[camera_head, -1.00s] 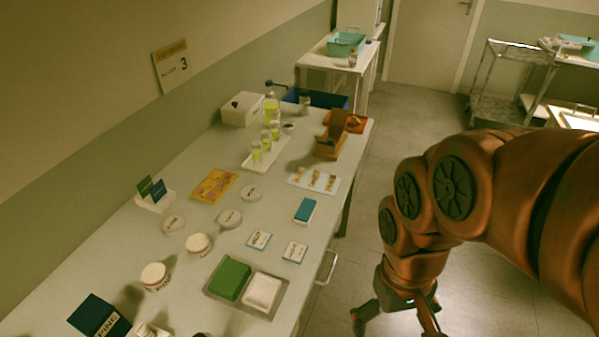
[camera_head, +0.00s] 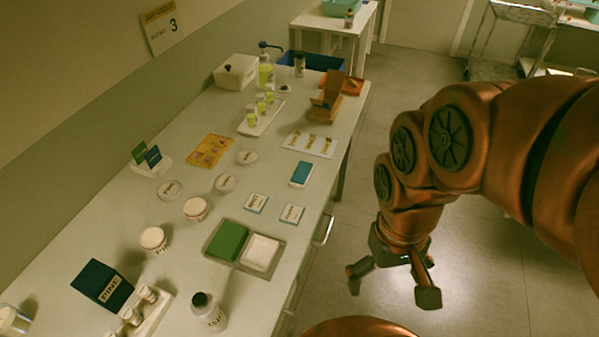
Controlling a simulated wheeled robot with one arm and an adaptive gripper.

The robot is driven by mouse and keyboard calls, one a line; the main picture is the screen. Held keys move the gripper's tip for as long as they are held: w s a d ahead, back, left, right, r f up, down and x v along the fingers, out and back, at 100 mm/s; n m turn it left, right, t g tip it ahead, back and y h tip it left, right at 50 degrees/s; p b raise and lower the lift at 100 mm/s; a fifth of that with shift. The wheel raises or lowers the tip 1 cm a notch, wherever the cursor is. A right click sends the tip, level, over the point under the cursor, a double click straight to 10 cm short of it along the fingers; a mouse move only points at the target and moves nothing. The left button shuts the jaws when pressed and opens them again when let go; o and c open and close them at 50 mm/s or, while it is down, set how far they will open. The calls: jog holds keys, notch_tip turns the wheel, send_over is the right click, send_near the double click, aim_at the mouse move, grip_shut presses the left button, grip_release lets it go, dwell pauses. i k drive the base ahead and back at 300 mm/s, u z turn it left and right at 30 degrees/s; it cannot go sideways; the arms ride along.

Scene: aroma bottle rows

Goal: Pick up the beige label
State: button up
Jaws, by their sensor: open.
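Three small beige labels, left (camera_head: 294,138), middle (camera_head: 311,141) and right (camera_head: 328,145), lie on a white card or tray (camera_head: 303,150) on the right side of the table. A dark box (camera_head: 92,278) at the front left also bears a beige label (camera_head: 109,289) reading "PINE". My gripper (camera_head: 391,288) is open and empty. It hangs over the floor to the right of the table, apart from all the labels.
The long white table (camera_head: 210,275) holds jars, round dishes, a tray (camera_head: 272,277) with green and white blocks, a blue-topped box (camera_head: 301,174) and an orange-brown holder (camera_head: 326,100).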

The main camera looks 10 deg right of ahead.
aim_at(295, 137)
jog(key=z, duration=1.2)
jog(key=i, duration=1.2)
jog(key=u, duration=3.25)
